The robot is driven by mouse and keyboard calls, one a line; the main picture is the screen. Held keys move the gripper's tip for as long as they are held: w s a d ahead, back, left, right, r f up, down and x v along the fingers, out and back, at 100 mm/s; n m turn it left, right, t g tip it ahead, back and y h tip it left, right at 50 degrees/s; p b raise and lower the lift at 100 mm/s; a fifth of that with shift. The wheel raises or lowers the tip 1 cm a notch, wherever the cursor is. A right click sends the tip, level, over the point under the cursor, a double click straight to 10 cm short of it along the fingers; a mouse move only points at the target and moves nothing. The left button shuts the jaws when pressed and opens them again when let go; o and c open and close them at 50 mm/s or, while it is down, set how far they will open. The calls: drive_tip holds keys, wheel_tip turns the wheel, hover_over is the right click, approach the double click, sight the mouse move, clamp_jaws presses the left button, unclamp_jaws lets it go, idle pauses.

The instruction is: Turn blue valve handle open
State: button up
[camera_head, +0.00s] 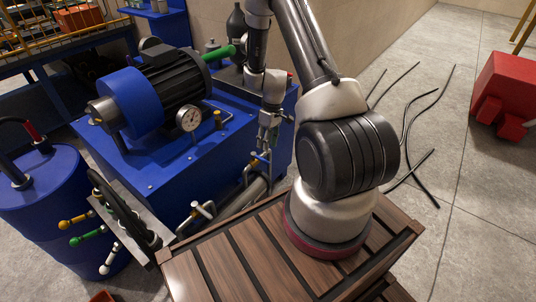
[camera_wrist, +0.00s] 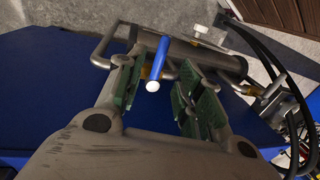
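The blue valve handle (camera_wrist: 159,60) is a short blue bar with a white end, in the upper middle of the wrist view. In the head view its small blue part (camera_head: 262,158) shows just below my gripper (camera_head: 268,130), beside the blue press unit. In the wrist view my gripper (camera_wrist: 160,88) is open, with its green-padded fingers spread to either side of the handle. The handle lies nearer the left finger, with a gap to the right one. No contact is clear. The handle's far end and the valve body are partly hidden.
Metal pipes (camera_wrist: 205,55) run behind the handle. The blue press unit (camera_head: 190,160) carries a motor and a gauge (camera_head: 190,119). Yellow, green and white levers (camera_head: 88,236) stand by a blue barrel (camera_head: 40,185) at left. Black hoses (camera_head: 405,135) lie on the floor at right.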

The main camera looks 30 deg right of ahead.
sight(261, 159)
drive_tip(key=f, duration=0.2)
drive_tip(key=a+f, duration=0.1)
drive_tip(key=f, duration=0.4)
drive_tip(key=shift+s+a, duration=0.25)
clamp_jaws()
